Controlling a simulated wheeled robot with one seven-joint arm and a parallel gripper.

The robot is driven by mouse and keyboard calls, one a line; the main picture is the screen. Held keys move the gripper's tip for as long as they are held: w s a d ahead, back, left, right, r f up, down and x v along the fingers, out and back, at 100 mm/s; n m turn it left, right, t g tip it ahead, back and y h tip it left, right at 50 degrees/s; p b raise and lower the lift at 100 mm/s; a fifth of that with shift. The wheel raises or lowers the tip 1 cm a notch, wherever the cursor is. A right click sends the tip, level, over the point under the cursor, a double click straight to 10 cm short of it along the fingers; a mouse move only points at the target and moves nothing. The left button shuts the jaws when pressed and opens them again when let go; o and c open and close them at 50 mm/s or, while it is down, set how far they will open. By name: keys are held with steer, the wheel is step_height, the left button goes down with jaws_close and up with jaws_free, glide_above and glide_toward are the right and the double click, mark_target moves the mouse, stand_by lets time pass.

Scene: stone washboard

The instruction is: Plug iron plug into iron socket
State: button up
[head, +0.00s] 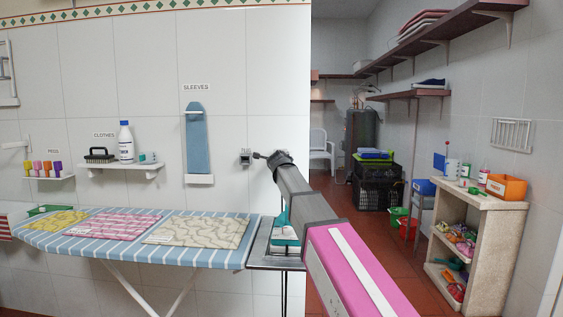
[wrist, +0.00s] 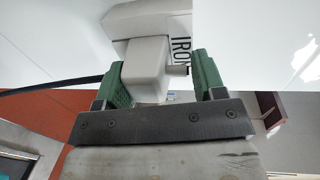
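The iron socket (head: 245,157) is a small grey box on the tiled wall, right of the sleeve board. In the wrist view, a pale box (wrist: 140,20) beside the lettering "IRON" fills the top. My gripper (head: 263,156) is close to the socket's right side. In the wrist view its green fingers (wrist: 160,78) stand on both sides of a pale iron plug (wrist: 147,65) with a short round stub on its right, and appear closed on it. A black cable (wrist: 50,85) runs off left. The plug overlaps the box; I cannot tell whether it is seated.
The ironing board (head: 190,256) with folded cloths stands below left. An iron (head: 285,232) rests on the metal stand at its right end, under my arm. A wall shelf (head: 120,167) holds a brush and bottle. An open doorway lies right of the wall's edge.

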steer(key=o, duration=0.4)
steer(key=shift+o, duration=0.2)
steer(key=s+r, duration=0.1)
steer(key=s, duration=0.9)
steer(key=shift+s+a+r, duration=0.15)
steer(key=shift+s+r, duration=0.1)
steer(key=shift+s, duration=0.05)
